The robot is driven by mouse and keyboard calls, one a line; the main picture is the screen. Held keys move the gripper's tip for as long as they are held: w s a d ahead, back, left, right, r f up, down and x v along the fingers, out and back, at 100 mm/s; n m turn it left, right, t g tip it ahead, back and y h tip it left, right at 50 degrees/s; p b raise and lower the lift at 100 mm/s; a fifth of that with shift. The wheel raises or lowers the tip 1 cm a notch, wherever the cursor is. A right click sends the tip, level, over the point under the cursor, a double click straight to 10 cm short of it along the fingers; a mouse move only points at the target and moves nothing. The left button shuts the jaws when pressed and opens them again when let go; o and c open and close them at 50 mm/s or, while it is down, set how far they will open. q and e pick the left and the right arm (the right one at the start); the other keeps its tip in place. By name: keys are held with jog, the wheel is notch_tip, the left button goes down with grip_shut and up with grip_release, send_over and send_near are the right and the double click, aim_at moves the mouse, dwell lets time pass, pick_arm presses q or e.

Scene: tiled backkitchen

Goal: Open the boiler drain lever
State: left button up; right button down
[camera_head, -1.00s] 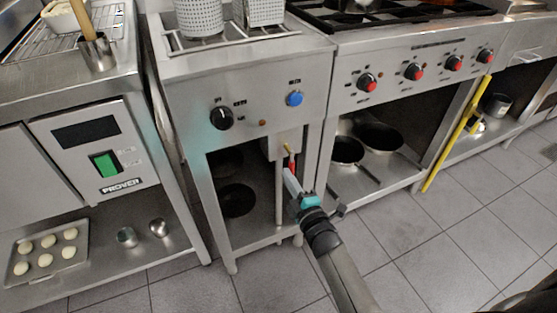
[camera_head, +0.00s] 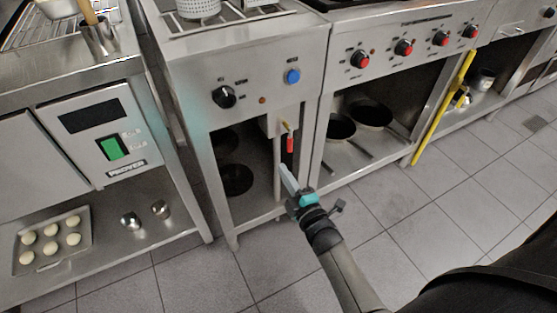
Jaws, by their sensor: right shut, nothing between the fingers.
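The boiler (camera_head: 243,78) is the steel unit in the middle, with a black knob and a blue button on its front. Its drain lever (camera_head: 290,143) is red and hangs straight down from a small brass valve (camera_head: 286,126) below the front panel. My right gripper (camera_head: 286,174) is shut and empty. It is just below the lever's lower end and looks apart from it, over the boiler's open lower bay. My left gripper is not in view.
A steel counter with a green-switched prover (camera_head: 112,147) stands at the left. A stove (camera_head: 425,45) with red knobs stands at the right, with pans (camera_head: 370,112) on its lower shelf. A yellow bar (camera_head: 441,108) leans farther right. The tiled floor in front is clear.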

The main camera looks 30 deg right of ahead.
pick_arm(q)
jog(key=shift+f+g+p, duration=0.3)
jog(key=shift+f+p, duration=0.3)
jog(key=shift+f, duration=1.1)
pick_arm(e)
jog(key=shift+s, duration=2.5)
